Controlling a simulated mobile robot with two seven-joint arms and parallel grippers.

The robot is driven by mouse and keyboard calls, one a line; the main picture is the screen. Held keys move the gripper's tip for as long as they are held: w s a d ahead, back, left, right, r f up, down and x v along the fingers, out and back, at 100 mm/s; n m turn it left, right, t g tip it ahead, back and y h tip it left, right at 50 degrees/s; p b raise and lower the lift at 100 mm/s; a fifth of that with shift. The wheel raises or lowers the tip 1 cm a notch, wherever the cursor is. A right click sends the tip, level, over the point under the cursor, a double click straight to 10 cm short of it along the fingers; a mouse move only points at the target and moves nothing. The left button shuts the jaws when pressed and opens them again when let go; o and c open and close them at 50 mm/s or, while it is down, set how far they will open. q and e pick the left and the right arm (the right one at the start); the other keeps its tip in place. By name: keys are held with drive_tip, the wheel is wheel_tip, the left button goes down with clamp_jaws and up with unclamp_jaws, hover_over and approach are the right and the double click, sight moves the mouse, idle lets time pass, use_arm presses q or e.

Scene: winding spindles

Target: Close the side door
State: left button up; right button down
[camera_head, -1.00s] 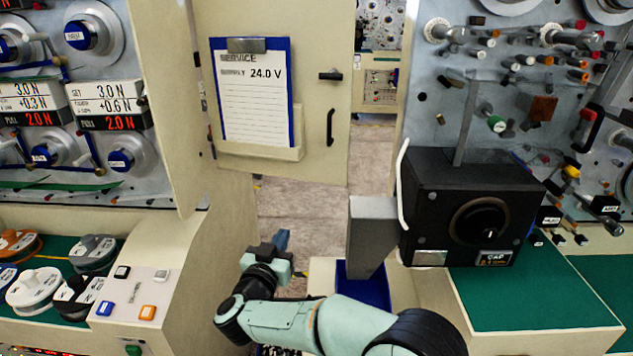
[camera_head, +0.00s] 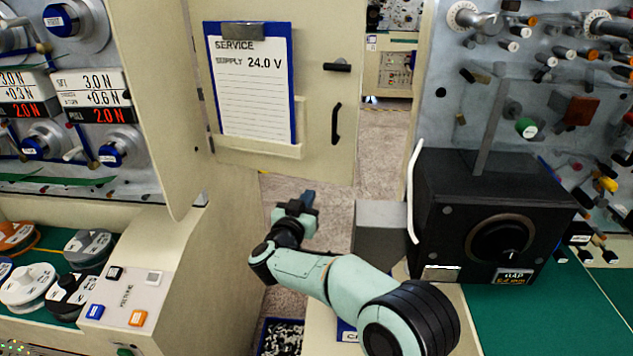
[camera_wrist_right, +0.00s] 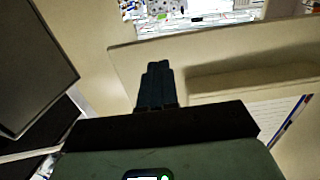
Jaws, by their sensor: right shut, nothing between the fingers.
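The side door (camera_head: 318,168) is a cream panel beside the left cabinet, with a black upright handle (camera_head: 336,123) and a black latch knob (camera_head: 337,67). A gap to its right shows the room behind, so it stands open. A blue clipboard (camera_head: 208,85) with a "SERVICE SUPPLY 24.0 V" sheet sits in a pocket on it. My right gripper (camera_head: 307,197) is shut and empty, just below the door's lower edge in the head view. In the right wrist view the closed fingers (camera_wrist_right: 157,82) show against the door panel (camera_wrist_right: 215,58); contact cannot be told. My left gripper is out of view.
A black box with a dial (camera_head: 480,220) stands to the right of my arm, with a grey block (camera_head: 380,232) at its left. A button panel (camera_head: 131,293) and spools (camera_head: 30,287) are at lower left. Floor (camera_head: 385,150) shows right of the door.

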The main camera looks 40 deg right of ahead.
sight(320, 178)
drive_tip(key=p+x, duration=0.1)
drive_tip(key=x, duration=0.5)
drive_tip(key=shift+w+d, duration=0.15)
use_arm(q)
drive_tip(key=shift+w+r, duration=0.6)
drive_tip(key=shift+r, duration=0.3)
use_arm(e)
drive_tip(key=shift+d, duration=0.15)
drive_tip(key=shift+w+d, duration=0.1)
drive_tip(key=shift+d, duration=0.05)
